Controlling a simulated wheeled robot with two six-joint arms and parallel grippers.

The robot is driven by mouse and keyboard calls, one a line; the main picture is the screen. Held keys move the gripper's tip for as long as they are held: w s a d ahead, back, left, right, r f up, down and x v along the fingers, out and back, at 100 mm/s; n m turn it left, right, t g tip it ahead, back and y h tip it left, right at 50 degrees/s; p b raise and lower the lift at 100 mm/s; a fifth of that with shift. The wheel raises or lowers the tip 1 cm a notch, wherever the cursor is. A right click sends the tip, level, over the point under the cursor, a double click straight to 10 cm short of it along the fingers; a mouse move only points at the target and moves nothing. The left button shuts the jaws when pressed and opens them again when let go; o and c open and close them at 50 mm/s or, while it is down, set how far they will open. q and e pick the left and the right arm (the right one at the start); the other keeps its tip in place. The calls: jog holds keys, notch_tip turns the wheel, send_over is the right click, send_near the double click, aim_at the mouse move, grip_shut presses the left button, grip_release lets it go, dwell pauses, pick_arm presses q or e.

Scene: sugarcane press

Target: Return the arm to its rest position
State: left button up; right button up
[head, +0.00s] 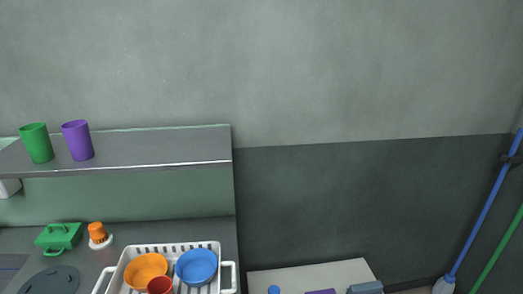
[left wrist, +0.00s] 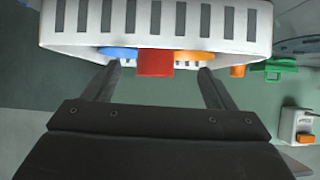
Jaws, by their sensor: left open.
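My left gripper (left wrist: 159,66) shows in the left wrist view with its two fingers spread wide apart. It is open, and no object is gripped. The white dish rack (left wrist: 285,12) crosses the top of that view, beyond the fingertips. A red cup (left wrist: 155,62) appears between the fingers, with the blue bowl (left wrist: 118,53) and the orange bowl (left wrist: 193,56) on either side of it. How far the fingertips are from the rack is hard to tell. Neither arm shows in the head view. My right gripper is in neither view.
The rack (head: 228,276) stands on the counter at the lower left, near an orange-topped bottle (head: 97,233) and a green box (head: 59,237). A shelf (head: 160,148) above holds green (head: 37,143) and purple (head: 78,140) cups. A low white surface (head: 310,276) lies right; the wall between is bare.

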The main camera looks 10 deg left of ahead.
pick_arm(q)
jog(key=s+f+m+g, duration=0.15)
jog(key=s+g, duration=0.25)
jog(key=s, duration=0.5)
jog(key=s+f+g, duration=0.2)
jog(key=s+g, duration=0.2)
jog(key=s, duration=0.6)
notch_tip(320, 180, down, 23)
jog(key=w, duration=0.1)
jog(key=s+f+g+h, duration=0.1)
jog(key=s+f+g, duration=0.1)
jog(key=s+f, duration=1.3)
notch_tip(320, 180, down, 3)
jog(key=shift+s+d+r, duration=0.15)
jog(key=shift+d, duration=0.15)
